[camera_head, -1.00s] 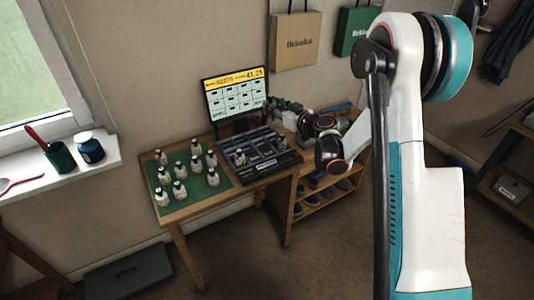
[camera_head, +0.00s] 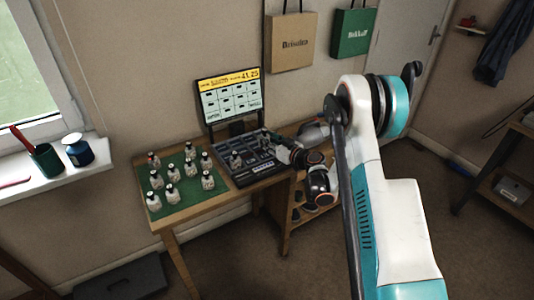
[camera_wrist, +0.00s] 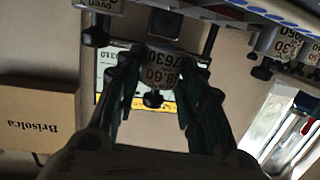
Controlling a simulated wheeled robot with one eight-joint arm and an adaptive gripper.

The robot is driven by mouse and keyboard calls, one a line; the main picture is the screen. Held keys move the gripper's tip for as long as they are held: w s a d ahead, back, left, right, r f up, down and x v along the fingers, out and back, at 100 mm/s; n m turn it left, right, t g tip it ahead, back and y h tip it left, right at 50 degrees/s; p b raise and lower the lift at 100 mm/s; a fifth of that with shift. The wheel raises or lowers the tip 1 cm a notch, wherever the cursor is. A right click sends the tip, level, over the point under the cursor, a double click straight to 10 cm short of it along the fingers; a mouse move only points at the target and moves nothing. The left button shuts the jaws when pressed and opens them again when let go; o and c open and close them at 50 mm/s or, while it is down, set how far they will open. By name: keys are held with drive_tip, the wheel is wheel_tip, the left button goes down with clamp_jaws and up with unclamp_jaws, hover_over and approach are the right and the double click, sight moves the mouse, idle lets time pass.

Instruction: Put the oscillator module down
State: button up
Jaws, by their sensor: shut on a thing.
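My gripper (camera_head: 277,142) is over the right part of the dark compartment tray (camera_head: 240,178) in the head view. In the wrist view its two dark green fingers (camera_wrist: 160,62) are shut around the oscillator module (camera_wrist: 160,76), a pale block with a printed number label and a dark knob. In the head view the held module is hard to tell apart from the gripper and tray. I cannot tell whether it touches the tray floor. Another module (camera_head: 236,161) stands in the left part of the tray.
A green mat (camera_head: 188,201) left of the tray holds several similar modules. A lit screen (camera_head: 231,98) stands close behind the tray. More modules (camera_wrist: 290,46) hang into the wrist view at its upper right.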

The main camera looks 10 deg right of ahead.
drive_tip(key=shift+f+b, duration=0.75)
drive_tip(key=shift+f, duration=1.4)
drive_tip(key=shift+f, duration=0.6)
drive_tip(key=o, duration=0.8)
